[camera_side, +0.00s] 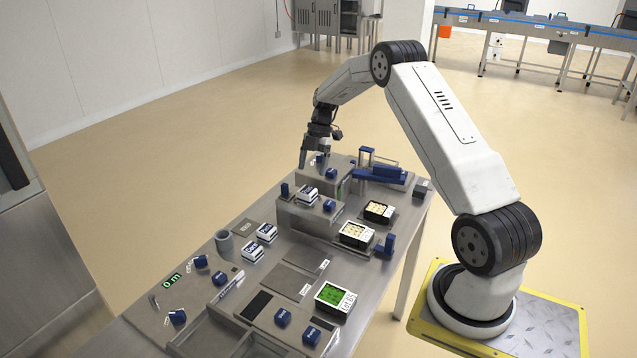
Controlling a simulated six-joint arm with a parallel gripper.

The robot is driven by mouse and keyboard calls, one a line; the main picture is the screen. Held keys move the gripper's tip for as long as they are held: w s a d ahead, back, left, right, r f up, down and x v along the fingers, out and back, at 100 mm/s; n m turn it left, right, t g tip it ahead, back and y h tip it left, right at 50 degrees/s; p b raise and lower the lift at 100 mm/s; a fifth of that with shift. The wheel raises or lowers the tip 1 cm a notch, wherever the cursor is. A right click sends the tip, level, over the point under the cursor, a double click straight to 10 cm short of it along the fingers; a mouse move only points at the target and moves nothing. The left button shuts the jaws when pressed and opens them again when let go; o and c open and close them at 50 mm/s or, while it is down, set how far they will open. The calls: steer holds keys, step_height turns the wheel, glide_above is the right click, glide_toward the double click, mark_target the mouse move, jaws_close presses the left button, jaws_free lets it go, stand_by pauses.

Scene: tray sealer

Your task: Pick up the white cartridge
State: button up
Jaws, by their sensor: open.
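My gripper (304,160) points down at the far end of the steel table, close to the raised grey block there. It is open, and no object shows clearly between its fingers. Small white blocks with blue bands are in view: one (307,194) is on the stepped grey fixture in front of my gripper. Another (266,232) and a third (252,252) are on the table farther left. I cannot tell which of them, if any, is the white cartridge.
Black trays with pale contents (379,211) (356,235) and one with green contents (335,298) line the table's right side. Several blue parts, such as this one (201,262), and a blue-topped fixture (380,175) stand around.

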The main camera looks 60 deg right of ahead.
mark_target(307, 190)
steer(key=shift+x, duration=1.3)
steer(key=shift+x, duration=2.6)
steer(key=c, duration=1.1)
steer(key=shift+r, duration=0.15)
